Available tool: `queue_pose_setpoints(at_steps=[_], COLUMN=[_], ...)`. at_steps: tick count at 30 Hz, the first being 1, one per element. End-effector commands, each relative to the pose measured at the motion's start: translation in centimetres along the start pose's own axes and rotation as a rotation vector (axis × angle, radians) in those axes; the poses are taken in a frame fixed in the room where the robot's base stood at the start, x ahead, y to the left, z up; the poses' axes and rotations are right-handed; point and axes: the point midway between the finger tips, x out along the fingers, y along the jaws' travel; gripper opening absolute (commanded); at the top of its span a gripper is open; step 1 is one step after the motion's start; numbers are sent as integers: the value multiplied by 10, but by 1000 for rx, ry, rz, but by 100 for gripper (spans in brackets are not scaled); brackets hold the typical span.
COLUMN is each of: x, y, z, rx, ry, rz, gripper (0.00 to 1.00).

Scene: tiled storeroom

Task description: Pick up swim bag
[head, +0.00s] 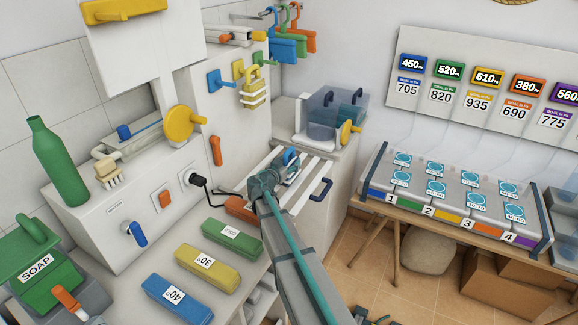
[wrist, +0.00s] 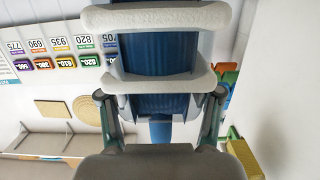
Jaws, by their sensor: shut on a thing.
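My gripper (head: 280,168) is above the white slatted rack at the counter's far end. In the wrist view my gripper (wrist: 160,94) is shut on a blue and white thing (wrist: 158,53). This thing has a ribbed blue body and thick whitish bands across it. In the head view only a small blue and white part of it (head: 291,158) shows by the fingers. I cannot tell for sure that it is the swim bag, or whether it touches the rack.
Blue (head: 283,47), green and orange bag-like things hang at the back. A clear bin (head: 335,113) stands beyond the rack. Green (head: 232,239), yellow (head: 208,268) and blue (head: 177,299) blocks lie on the counter near my arm. A numbered tray table (head: 455,219) is at right.

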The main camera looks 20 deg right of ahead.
Motion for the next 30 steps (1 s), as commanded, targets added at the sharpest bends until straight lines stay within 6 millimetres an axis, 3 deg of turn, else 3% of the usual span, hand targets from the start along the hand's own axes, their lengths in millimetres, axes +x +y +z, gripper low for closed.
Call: queue_pose_setpoints(at_steps=[8, 16, 24, 30], x=[-7, -57, -109, -128], y=[2, 30, 62, 73], z=[-25, -74, -93, -101], rx=[4, 5, 3, 1], ry=[3, 3, 2, 1], rz=[0, -2, -2, -1], gripper=[14, 13, 13, 13])
